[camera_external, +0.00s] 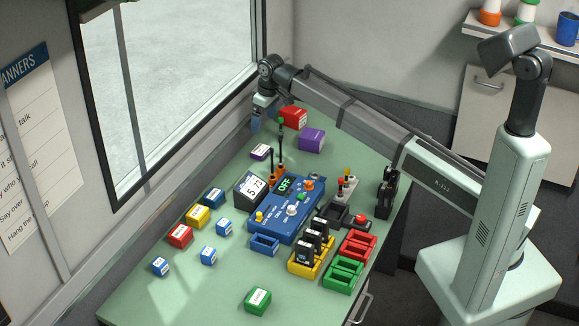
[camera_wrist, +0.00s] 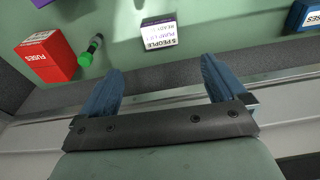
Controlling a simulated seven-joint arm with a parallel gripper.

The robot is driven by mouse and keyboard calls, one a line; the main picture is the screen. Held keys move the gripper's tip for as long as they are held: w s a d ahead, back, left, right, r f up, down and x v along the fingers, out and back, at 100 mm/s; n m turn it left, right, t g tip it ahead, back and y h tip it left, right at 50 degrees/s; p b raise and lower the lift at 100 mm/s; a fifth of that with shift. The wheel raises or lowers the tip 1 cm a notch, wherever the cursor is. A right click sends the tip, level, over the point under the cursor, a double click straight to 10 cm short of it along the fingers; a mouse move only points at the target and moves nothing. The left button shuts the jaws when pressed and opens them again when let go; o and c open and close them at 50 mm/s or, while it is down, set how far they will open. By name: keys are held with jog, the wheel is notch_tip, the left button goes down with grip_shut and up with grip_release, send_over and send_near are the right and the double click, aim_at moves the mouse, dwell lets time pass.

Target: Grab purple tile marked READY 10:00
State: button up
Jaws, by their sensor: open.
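The small purple tile (camera_external: 260,152) with a white label lies flat on the green table, near the window side. My gripper (camera_external: 261,118) is above the far end of the table, beyond the tile. In the wrist view my gripper (camera_wrist: 163,65) has its two blue fingers wide apart with nothing between them. The tile lies ahead of the fingertips, roughly centred between them and apart from both.
A blue console (camera_external: 285,210) and a display (camera_external: 250,189) stand nearer the camera. The window wall is close on the left.

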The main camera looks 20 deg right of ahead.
aim_at(260, 149)
jog(key=f, duration=0.8)
jog(key=w+a+f, duration=0.1)
jog(key=f, duration=0.3)
jog(key=shift+f, duration=0.15)
jog(key=c, duration=1.2)
jog(key=shift+o, duration=0.2)
